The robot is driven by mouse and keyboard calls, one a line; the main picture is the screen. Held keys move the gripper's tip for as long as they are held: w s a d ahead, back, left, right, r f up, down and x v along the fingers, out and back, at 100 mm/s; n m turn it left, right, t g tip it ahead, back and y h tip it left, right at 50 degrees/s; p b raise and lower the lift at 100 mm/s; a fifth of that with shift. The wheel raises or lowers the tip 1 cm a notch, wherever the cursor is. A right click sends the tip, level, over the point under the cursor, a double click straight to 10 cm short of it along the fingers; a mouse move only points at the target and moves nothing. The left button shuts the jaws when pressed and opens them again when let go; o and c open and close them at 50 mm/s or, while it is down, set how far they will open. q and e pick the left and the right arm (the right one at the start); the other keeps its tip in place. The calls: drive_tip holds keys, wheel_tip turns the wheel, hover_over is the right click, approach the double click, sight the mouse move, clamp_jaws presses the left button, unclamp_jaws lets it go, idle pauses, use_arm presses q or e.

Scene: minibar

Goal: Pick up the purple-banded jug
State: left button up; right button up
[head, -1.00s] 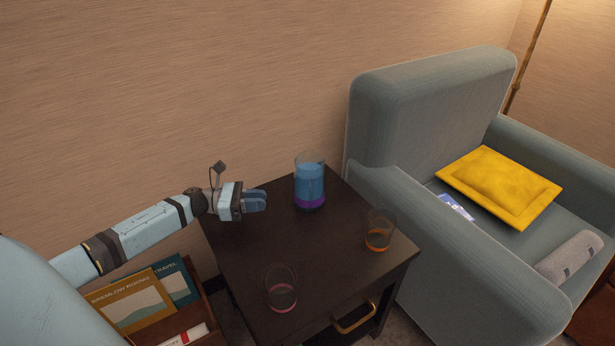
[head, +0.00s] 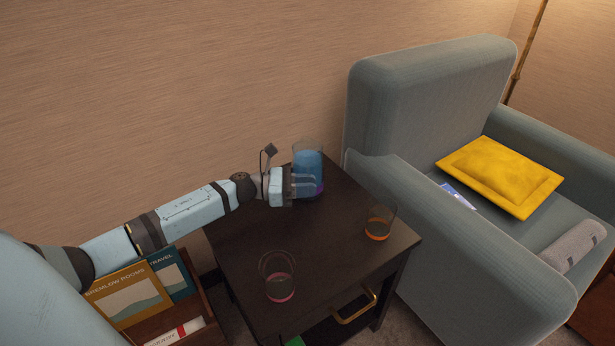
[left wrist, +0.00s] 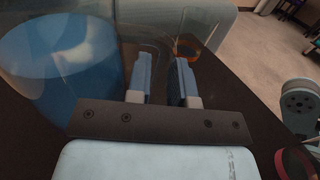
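The purple-banded jug (head: 308,162) is clear, holds blue liquid and stands upright at the back of the dark side table (head: 335,255). Its purple band shows low down, partly behind my fingers. My left gripper (head: 304,186) is at the jug's near side, low on its body. In the left wrist view the jug (left wrist: 55,75) fills the left side, beside the fingers. The left fingers (left wrist: 162,78) are apart, with a clear curved part of the jug, perhaps its handle, near their tips. I cannot tell if they touch it. My right gripper is not in view.
A glass with an orange band (head: 379,225) stands at the table's right, and one with a pink band (head: 279,283) near the front. A grey armchair (head: 430,110) adjoins the table's right. A magazine rack (head: 205,305) stands at the left. The table's middle is clear.

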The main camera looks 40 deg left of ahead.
use_arm(q)
drive_tip(key=shift+w+d, duration=0.15)
drive_tip(key=shift+d, duration=0.05)
clamp_jaws()
drive_tip(key=shift+f, duration=0.15)
idle(1.1)
